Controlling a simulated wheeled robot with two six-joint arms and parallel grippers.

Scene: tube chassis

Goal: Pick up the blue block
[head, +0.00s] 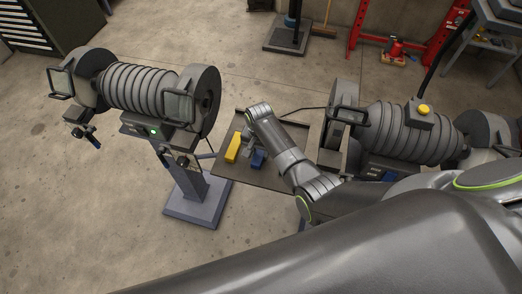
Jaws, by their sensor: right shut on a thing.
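The blue block (258,159) shows at the small dark table, beside my forearm and at the lower end of my right gripper (250,150). My right arm comes in from the lower right, and its wrist bends down over the table. The right gripper is shut on the blue block; its fingers are small and partly hidden by the wrist. I cannot tell whether the block touches the tabletop. My left gripper is not in view.
A yellow block (233,147) lies on the small table (268,180), just left of the blue one. A ribbed grey machine (138,88) on a pedestal stands left, another (400,133) right. A red stand (435,45) is at the back. Open concrete floor lies at left.

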